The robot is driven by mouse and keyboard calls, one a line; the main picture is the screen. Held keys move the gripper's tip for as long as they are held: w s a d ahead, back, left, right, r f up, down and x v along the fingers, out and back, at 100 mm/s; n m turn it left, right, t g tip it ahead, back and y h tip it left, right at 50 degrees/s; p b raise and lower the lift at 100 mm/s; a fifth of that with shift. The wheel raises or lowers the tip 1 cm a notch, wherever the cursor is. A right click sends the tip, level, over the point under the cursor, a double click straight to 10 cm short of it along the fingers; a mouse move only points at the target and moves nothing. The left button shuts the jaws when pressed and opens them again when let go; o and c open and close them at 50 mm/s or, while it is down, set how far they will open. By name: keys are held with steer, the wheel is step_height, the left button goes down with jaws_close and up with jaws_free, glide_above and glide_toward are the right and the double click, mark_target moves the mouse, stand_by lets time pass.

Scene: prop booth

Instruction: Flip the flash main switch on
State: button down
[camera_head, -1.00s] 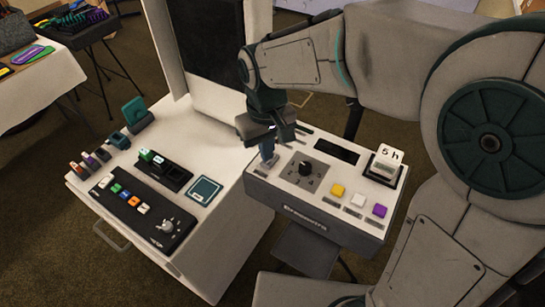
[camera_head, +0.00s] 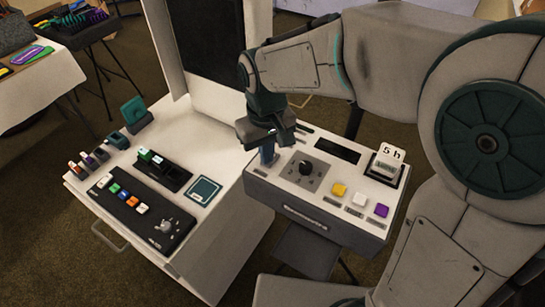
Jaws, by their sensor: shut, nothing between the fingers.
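The flash unit is most likely the light grey control box (camera_head: 275,188) on a stand, with a black knob, coloured buttons and a dark display. A blue-grey switch lever (camera_head: 267,157) stands near its left end, partly hidden by my gripper. My gripper (camera_head: 270,146) is shut and empty, right at the top of this lever. I cannot tell whether it touches the lever, nor which way the lever is set.
The black knob (camera_head: 306,168) is just right of the lever. A block marked "5 h" (camera_head: 386,160) sits at the box's right end. A white cabinet (camera_head: 215,240) on the left carries a black button strip (camera_head: 122,206) and small coloured items.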

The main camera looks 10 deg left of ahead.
steer(key=shift+f, duration=0.25)
steer(key=shift+r, duration=0.1)
steer(key=shift+r+p, duration=2.65)
steer(key=shift+r, duration=0.85)
steer(key=shift+f, duration=0.1)
steer(key=shift+d, duration=0.15)
steer(key=s+d+r+m+t, duration=0.1)
steer(key=s+d+m, duration=0.2)
steer(key=d, duration=0.8)
steer(key=s+d+r+m+t, duration=0.1)
steer(key=s+d+m, duration=0.3)
steer(key=d, duration=0.7)
steer(key=shift+s+d+r+t, duration=0.15)
steer(key=shift+s+d+t, duration=0.3)
steer(key=shift+t, duration=0.25)
